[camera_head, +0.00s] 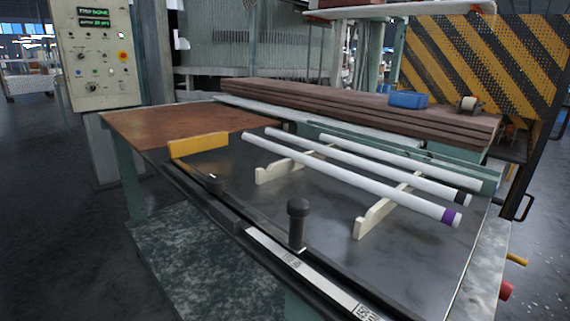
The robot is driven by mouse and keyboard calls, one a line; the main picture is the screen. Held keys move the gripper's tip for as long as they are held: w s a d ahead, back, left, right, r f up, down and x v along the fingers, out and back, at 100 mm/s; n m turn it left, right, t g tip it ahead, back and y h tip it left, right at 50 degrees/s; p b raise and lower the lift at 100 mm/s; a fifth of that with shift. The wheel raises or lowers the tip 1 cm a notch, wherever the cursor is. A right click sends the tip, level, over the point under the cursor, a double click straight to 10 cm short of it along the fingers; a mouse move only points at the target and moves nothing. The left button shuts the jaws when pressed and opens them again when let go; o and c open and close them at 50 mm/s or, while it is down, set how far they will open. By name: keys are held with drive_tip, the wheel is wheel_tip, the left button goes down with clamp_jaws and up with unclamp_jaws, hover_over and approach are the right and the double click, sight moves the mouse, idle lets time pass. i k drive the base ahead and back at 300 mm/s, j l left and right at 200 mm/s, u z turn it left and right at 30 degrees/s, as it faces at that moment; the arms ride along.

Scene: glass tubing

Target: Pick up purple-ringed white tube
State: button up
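The purple-ringed white tube (350,180) lies nearest on two cream rests on the dark table, its purple ring (450,216) at the right end. A second white tube (385,173) with a dark ring lies just behind it, roughly parallel. A third white tube (400,161) lies farther back, its right end against a green rail. The left cream rest (272,172) and the right cream rest (368,218) hold the tubes above the table top. My gripper is not in view.
Brown boards (350,105) with a blue box (408,100) lie behind. A control panel (94,55) stands left. Dark table surface is bare in front of the tubes.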

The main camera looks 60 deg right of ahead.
sight(446, 216)
drive_tip(key=z, duration=1.65)
